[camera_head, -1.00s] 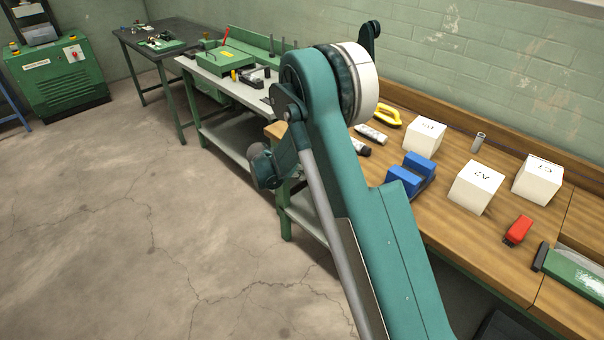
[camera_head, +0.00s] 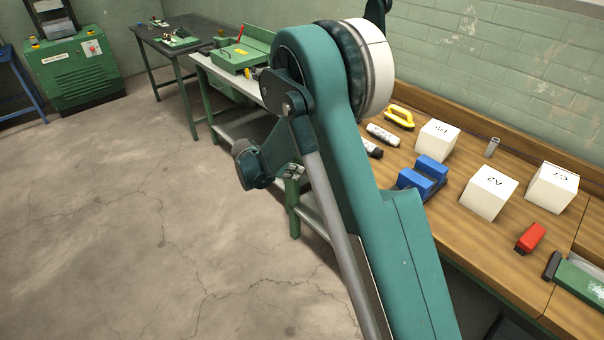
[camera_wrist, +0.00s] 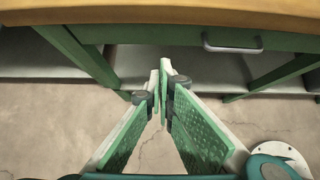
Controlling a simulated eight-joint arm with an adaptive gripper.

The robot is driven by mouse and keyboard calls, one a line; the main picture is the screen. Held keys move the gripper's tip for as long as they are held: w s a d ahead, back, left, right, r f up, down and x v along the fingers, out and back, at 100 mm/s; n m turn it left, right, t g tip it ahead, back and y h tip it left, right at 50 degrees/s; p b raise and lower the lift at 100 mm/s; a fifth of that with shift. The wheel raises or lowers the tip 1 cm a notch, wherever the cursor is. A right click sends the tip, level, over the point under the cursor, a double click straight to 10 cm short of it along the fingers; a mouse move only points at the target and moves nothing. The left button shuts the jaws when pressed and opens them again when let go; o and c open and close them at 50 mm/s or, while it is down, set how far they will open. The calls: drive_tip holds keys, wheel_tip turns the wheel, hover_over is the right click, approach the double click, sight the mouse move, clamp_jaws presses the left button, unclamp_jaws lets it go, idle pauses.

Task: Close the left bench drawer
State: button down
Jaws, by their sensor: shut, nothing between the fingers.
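In the wrist view, a green drawer front (camera_wrist: 150,33) lies under the wooden bench top (camera_wrist: 160,13). Its pale metal handle (camera_wrist: 232,45) is right of the middle. I cannot tell how far the drawer stands out, or whether it is the left one. My gripper (camera_wrist: 164,74) is shut and empty, with its green-and-white fingers meeting at the tips. The tips show below and left of the handle, apart from it. In the head view, my arm covers part of the bench, and no drawer front can be made out.
Green bench legs (camera_wrist: 80,55) and a low grey shelf (camera_wrist: 180,67) show beyond my fingers. White boxes (camera_head: 488,192), a blue block (camera_head: 423,177) and a red tool (camera_head: 530,238) stand on the wooden bench (camera_head: 470,245). Open concrete floor (camera_head: 130,235) lies to the left.

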drive_tip(key=shift+v, duration=0.95)
drive_tip(key=s+d+r+m+g+y, duration=0.1)
drive_tip(key=s+d+r+m+y, duration=0.1)
drive_tip(key=s+d+r+m, duration=0.6)
drive_tip(key=s+d+r+m+y, duration=0.1)
drive_tip(key=s+d+r+m, duration=0.3)
drive_tip(key=s+d+r, duration=0.75)
drive_tip(key=s+d+r+m+y, duration=0.1)
drive_tip(key=s+d+m, duration=0.3)
drive_tip(key=s, duration=0.4)
drive_tip(key=s+d+r+m+t+y, duration=0.1)
drive_tip(key=s+d+m, duration=0.3)
drive_tip(key=s, duration=0.5)
drive_tip(key=s+d+r+m+y, duration=0.1)
drive_tip(key=s+d+r+m, duration=0.2)
drive_tip(key=s+m, duration=0.4)
drive_tip(key=shift+s+d+t, duration=0.4)
drive_tip(key=shift+s+d, duration=0.4)
drive_tip(key=shift+s, duration=0.3)
